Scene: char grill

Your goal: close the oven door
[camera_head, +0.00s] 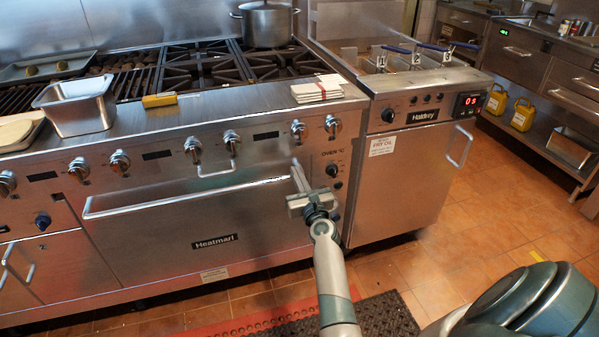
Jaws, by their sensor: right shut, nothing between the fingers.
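The oven door (150,240) is the wide steel panel with the "Heatmarl" label, under the row of knobs. It stands upright and looks flush or nearly flush with the range front; I cannot tell if a small gap is left. Its long bar handle (180,199) runs across its upper part. My right gripper (297,166) is shut and empty, with its fingers pointing up at the right end of the handle, in front of the door's right edge. I cannot tell whether it touches the handle. My left gripper is not in view.
Burners (205,72) and a pot (267,24) are on top of the range. A fryer (405,185) stands to the right. A dark mat (385,315) lies on the tiled floor.

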